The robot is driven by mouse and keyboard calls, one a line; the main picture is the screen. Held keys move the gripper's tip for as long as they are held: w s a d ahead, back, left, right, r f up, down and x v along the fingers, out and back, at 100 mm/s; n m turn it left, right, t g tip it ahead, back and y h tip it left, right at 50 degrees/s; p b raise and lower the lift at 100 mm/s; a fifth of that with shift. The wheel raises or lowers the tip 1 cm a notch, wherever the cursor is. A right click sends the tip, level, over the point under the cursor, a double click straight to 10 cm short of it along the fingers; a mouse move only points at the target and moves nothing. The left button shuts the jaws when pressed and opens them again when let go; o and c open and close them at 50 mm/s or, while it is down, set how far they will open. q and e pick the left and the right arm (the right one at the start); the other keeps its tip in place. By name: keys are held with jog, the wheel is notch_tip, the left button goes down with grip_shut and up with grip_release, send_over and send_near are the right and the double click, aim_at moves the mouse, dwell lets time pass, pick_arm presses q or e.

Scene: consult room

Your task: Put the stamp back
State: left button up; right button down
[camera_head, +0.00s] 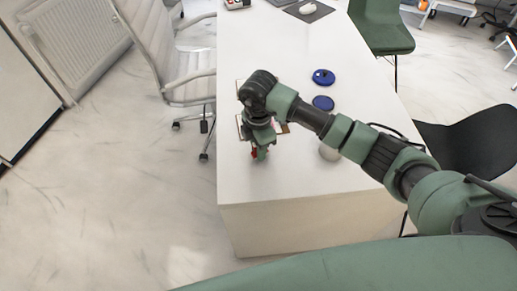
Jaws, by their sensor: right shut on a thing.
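My right gripper (260,150) is over the near left part of the white desk (290,185), pointing down. It is shut on a small red thing (254,153), which I take to be the stamp. The fingers and wrist hide most of it, and I cannot tell whether it touches the desk. Two round blue things lie on the desk to the right of the wrist: a far one (323,77) with a small dark and white detail on top, and a nearer flat one (323,102). My left gripper is not in view.
A pale rounded object (329,153) sits on the desk, partly behind my right arm. Papers or a board lie partly hidden under my wrist. A white office chair (165,50) stands left; a green chair (384,35) and black chair (475,140) stand right. The desk's near end is clear.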

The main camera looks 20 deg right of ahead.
jog(key=shift+f, duration=0.45)
jog(key=shift+f, duration=0.1)
jog(key=c, duration=1.2)
grip_release()
jog(key=shift+f, duration=0.1)
jog(key=shift+r, duration=0.4)
notch_tip(320, 180, up, 12)
jog(key=shift+f+b, duration=0.15)
jog(key=shift+b, duration=0.7)
